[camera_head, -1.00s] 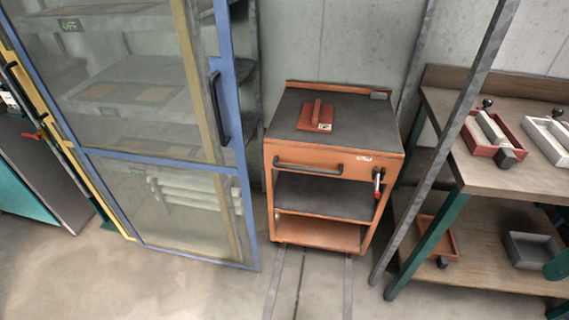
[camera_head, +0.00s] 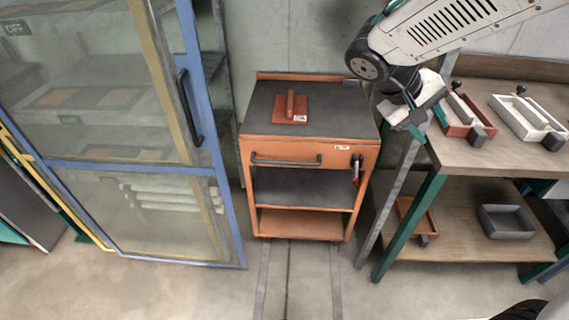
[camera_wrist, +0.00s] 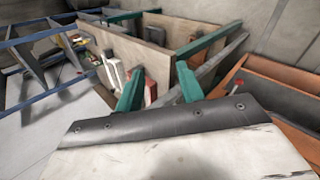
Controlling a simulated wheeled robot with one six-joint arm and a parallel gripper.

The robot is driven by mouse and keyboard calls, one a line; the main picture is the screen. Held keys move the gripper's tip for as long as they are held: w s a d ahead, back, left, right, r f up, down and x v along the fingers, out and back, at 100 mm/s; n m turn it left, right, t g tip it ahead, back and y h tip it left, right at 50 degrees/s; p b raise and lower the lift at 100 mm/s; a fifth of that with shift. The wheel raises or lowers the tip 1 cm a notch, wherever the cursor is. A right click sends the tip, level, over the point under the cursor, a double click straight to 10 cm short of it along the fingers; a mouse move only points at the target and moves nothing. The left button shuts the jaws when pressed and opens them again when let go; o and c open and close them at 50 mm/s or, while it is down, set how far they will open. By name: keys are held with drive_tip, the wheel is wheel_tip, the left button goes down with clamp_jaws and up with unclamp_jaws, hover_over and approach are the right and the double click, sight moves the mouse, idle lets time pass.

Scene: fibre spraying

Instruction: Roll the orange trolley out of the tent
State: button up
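The orange trolley (camera_head: 330,150) stands upright against the wall, with a dark top, a drawer front, a dark middle shelf and an orange lower shelf. A dark bar handle (camera_head: 285,161) runs across its drawer front. A red-tipped lever (camera_head: 356,172) hangs at the front's right side. My gripper (camera_head: 412,118) is in the air right of the trolley, near the bench, not touching the handle. In the wrist view its two green fingers (camera_wrist: 160,85) are spread with nothing held between them. Part of the orange trolley shows at the right there (camera_wrist: 272,98).
A blue-framed glazed cabinet (camera_head: 120,164) stands close on the trolley's left. A slanted grey post (camera_head: 381,215) and a wooden bench (camera_head: 500,105) with trays stand on its right. A red block with a tag (camera_head: 290,110) lies on its top. Floor ahead is clear, with two strips.

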drive_tip(key=w+a+f+n+t+h, duration=0.35)
drive_tip(key=w+a+f, duration=0.4)
drive_tip(key=w, duration=0.35)
drive_tip(key=n+t+y, duration=0.6)
drive_tip(key=n+t, duration=0.2)
drive_tip(key=t, duration=0.3)
approach(284, 164)
drive_tip(key=r+x, duration=0.1)
drive_tip(key=x, duration=0.3)
drive_tip(key=shift+g+h, duration=0.25)
drive_tip(key=x, duration=0.4)
drive_tip(key=f+x, duration=0.1)
drive_tip(key=x, duration=0.2)
drive_tip(key=shift+a, duration=0.1)
drive_tip(key=shift+c, duration=0.4)
drive_tip(key=shift+s, duration=0.1)
clamp_jaws()
